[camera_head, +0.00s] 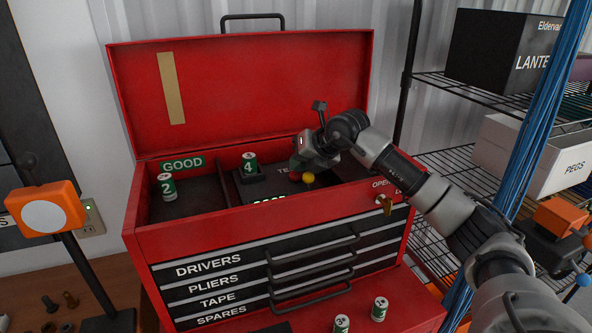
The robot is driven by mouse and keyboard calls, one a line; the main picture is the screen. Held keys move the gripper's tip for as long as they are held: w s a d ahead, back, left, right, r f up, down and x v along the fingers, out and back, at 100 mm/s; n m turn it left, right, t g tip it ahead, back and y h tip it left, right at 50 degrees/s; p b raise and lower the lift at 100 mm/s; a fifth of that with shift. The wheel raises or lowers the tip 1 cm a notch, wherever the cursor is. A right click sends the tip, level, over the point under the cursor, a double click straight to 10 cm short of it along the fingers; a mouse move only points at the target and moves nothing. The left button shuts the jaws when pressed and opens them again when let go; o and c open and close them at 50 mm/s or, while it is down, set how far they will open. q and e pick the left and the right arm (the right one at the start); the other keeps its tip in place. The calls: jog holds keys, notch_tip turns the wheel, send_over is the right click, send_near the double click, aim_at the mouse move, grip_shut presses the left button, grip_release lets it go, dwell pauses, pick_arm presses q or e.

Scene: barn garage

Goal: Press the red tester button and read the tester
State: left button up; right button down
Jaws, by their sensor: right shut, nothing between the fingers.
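The black tester (262,187) sits in the middle of the open red toolbox's (240,215) top tray. A green and white battery marked 4 (249,162) stands upright in it. The red button (295,176) shows beside a yellow knob (308,178). My right gripper (298,167) is shut and empty, just above the red button; I cannot tell whether it touches. The tester's pale readout letters (268,201) are cut off by the tray's front wall and may read GOOD. Battery 2 (167,186) stands in the left compartment, by the GOOD label (183,164). My left gripper is out of view.
Two batteries (342,323) (380,309) stand on the red ledge below the labelled drawers. The raised lid (270,95) rises behind the tray. An orange lamp (45,212) stands at left. A wire shelf with a PEGS bin (540,165) and blue strands (530,140) are at right.

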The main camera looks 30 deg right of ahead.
jog(key=shift+r+p, duration=0.9)
jog(key=shift+r, duration=0.3)
notch_tip(320, 180, up, 5)
jog(key=p, duration=0.3)
dwell(0.8)
